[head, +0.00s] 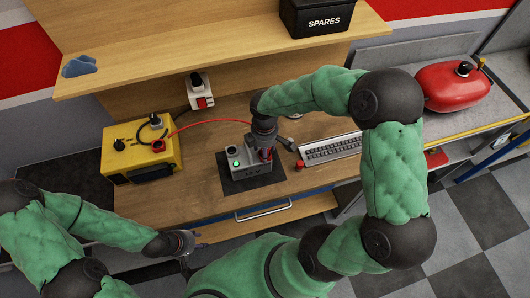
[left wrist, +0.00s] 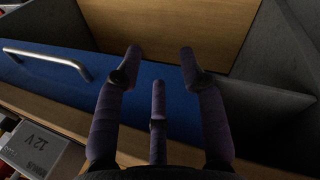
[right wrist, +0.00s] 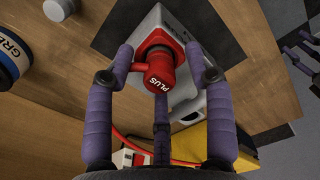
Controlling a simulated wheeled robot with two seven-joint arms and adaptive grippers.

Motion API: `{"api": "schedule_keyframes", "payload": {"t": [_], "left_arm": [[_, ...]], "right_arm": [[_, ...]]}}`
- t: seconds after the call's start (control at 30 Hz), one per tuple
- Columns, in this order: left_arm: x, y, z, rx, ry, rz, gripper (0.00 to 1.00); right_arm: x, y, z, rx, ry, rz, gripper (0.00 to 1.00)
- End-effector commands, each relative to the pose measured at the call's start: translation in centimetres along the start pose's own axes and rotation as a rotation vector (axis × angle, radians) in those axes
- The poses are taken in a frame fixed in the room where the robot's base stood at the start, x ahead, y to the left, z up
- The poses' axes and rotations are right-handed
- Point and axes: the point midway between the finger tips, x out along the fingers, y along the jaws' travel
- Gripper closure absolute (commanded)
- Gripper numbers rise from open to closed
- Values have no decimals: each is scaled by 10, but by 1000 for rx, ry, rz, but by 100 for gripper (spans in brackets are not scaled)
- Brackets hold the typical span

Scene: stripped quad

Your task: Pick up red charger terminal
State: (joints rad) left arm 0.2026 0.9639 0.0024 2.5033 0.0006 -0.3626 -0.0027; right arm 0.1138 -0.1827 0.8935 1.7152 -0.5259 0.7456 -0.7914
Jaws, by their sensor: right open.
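The red charger terminal (right wrist: 160,72), marked PLUS, sits on a light grey box with a red-edged top (right wrist: 148,38). The box (head: 236,160) stands on a dark mat on the wooden bench in the head view. My right gripper (right wrist: 160,55) is open, with its purple fingers on either side of the terminal; I cannot tell whether they touch it. In the head view my right gripper (head: 264,148) hides much of the terminal. My left gripper (left wrist: 160,58) is open and empty in front of a blue drawer front; it shows low in the head view (head: 186,244).
A yellow charger unit (head: 145,148) stands left, with a red cable (head: 205,124) running from it. A keyboard (head: 332,149) lies right of my right gripper. A black SPARES bin (head: 316,16) sits on the shelf above. A drawer handle (head: 264,211) juts from the bench front.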

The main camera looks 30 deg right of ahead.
Motion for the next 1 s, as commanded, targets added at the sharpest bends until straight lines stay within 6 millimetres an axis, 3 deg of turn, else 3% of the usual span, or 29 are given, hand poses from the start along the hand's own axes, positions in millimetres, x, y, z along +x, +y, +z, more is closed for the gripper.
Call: {"api": "schedule_keyframes", "payload": {"t": [0.13, 0.3, 0.33, 0.77, 1.0], "left_arm": [[0, 0, 0, 0, 0, 0, 60], [0, 0, 0, 0, 0, 0, 60], [0, 0, 0, 0, 0, 0, 60], [-1, 0, 0, 0, 0, 0, 60], [-4, 1, 0, 0, 0, 0, 60]], "right_arm": [[-1, 0, 0, 0, 0, 0, 49], [-1, 0, 0, 1, 0, 0, 97], [-1, 0, 0, 1, 0, 0, 100], [-3, 0, 0, 1, 0, 1, 100], [-22, 1, 0, 1, 1, 4, 100]]}}
